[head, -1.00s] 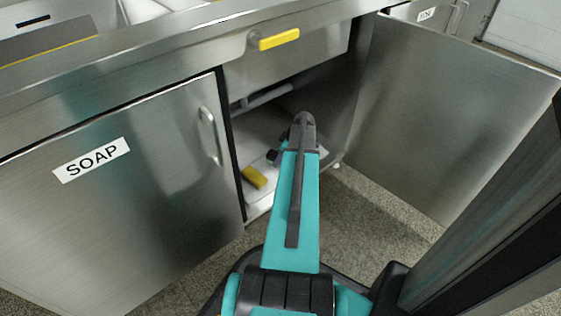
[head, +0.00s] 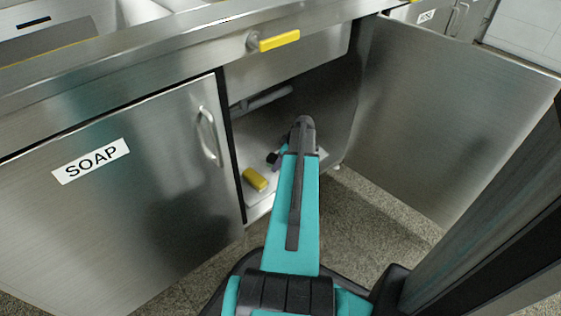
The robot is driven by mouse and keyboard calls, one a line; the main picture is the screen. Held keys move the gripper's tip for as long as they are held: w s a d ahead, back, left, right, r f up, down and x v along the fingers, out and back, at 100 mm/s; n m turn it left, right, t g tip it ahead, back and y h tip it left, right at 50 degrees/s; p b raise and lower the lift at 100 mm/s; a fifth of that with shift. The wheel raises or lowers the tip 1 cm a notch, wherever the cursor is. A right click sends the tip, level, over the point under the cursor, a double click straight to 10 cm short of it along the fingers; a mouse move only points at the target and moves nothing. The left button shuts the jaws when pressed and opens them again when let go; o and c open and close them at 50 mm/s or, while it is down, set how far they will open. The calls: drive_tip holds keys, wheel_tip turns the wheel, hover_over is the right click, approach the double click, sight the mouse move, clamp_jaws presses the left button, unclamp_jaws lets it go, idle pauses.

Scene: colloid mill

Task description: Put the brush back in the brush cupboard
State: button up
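An open cupboard (head: 262,207) under the steel counter has a pale floor; I see no label on it that says brush. A small yellow block-like thing (head: 255,179) lies on that floor near the front left edge. It may be the brush or a sponge; I cannot tell which. My teal arm reaches into the opening, to the right of the yellow thing and apart from it in the picture. A small dark part (head: 272,157) shows at the left of the arm's far end. My gripper's fingers are hidden behind the arm, and so is anything they hold.
The cupboard's steel door (head: 450,120) stands open at the right. A shut door labelled SOAP (head: 120,220) with a bar handle (head: 208,135) is at the left. A yellow lever (head: 278,40) sticks out above the opening. A pipe (head: 262,98) runs inside.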

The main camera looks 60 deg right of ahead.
drive_tip(key=p+v, duration=0.5)
drive_tip(key=v, duration=0.6)
drive_tip(key=shift+s+r, duration=0.25)
drive_tip(key=shift+r, duration=0.3)
idle(0.3)
